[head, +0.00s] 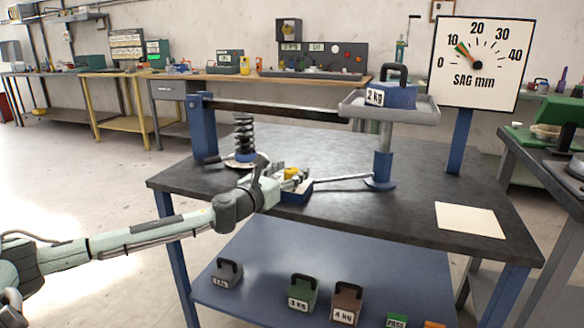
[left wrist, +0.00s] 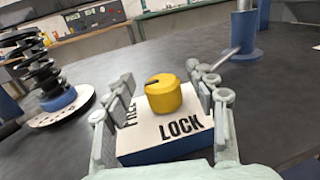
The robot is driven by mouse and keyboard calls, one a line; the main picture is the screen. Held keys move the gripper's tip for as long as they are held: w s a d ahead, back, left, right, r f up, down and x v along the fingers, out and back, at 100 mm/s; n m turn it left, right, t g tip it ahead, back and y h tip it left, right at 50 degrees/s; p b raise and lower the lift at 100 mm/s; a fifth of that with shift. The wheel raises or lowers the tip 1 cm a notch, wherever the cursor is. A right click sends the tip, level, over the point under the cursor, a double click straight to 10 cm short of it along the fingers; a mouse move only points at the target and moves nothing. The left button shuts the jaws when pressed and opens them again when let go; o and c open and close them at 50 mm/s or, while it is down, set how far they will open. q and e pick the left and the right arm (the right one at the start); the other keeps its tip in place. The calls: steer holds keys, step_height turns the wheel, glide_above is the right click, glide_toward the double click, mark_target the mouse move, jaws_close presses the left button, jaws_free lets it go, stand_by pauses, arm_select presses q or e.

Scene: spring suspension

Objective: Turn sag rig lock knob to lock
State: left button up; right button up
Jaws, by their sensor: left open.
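The yellow lock knob (left wrist: 163,95) stands on a white plate with a blue base (left wrist: 175,153). The plate reads FREE at the left and LOCK at the near side. A dark mark on the knob's top lies toward its left side, on the FREE side rather than toward LOCK. In the head view the knob (head: 291,173) is small and partly hidden by my left gripper (head: 284,181). In the left wrist view my left gripper (left wrist: 166,88) is open, one finger on each side of the knob, with visible gaps.
A black spring (head: 244,135) stands left of the knob under a beam. A 2 kg weight (head: 390,95) sits in a raised tray (head: 420,111). The sag dial (head: 477,64) points near 10. A blank card (head: 468,220) lies at the right; more weights are below.

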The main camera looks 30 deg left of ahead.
arm_select(q)
steer(key=shift+w, duration=0.55)
arm_select(e)
steer(key=shift+f, duration=0.25)
arm_select(q)
steer(key=c, duration=1.1)
steer(key=shift+c, duration=0.4)
arm_select(e)
steer(key=shift+a+r, duration=0.1)
